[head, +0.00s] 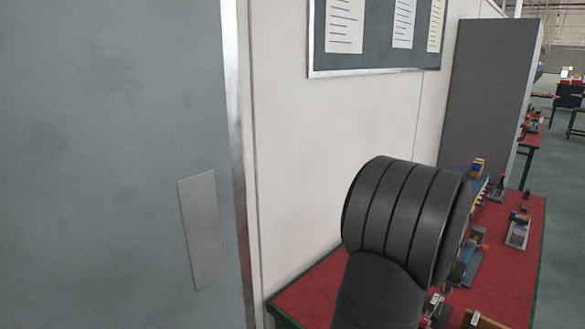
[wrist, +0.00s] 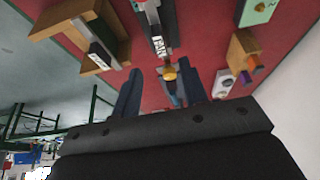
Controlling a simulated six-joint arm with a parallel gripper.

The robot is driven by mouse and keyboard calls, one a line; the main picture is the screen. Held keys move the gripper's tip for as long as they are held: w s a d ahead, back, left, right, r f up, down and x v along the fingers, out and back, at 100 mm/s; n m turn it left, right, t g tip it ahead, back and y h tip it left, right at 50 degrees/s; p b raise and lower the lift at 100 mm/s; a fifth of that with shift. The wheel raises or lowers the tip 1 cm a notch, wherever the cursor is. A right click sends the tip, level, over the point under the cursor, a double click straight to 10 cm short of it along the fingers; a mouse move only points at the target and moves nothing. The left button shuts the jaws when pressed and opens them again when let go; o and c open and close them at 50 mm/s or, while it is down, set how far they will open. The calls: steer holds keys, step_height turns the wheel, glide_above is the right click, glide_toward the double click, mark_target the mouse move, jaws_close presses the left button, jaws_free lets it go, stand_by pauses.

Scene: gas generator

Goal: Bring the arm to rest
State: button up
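My gripper (wrist: 163,77) shows in the wrist view with its two dark fingers spread apart. Between and beyond the fingers I see a yellow knob (wrist: 169,73) on a device on the red table; neither finger visibly touches it. The gap to the table is hard to judge. In the head view my own dark arm link (head: 405,220) fills the middle right and hides part of the table; my gripper cannot be made out there.
The red table (head: 505,275) carries several small devices, including a grey one (head: 517,232) and a wooden block (wrist: 244,55). A grey cabinet (head: 490,95) stands behind. A white wall (head: 300,160) with a notice board (head: 375,62) and a grey door (head: 110,160) are at left.

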steer(key=x, duration=1)
steer(key=shift+f, duration=0.1)
steer(key=v, duration=1.7)
steer(key=x, duration=1.6)
steer(key=shift+w+d+f, duration=0.1)
steer(key=shift+f, duration=0.25)
step_height(320, 180, up, 5)
steer(key=shift+w+d+f, duration=0.1)
steer(key=shift+r, duration=0.7)
steer(key=shift+o, duration=0.2)
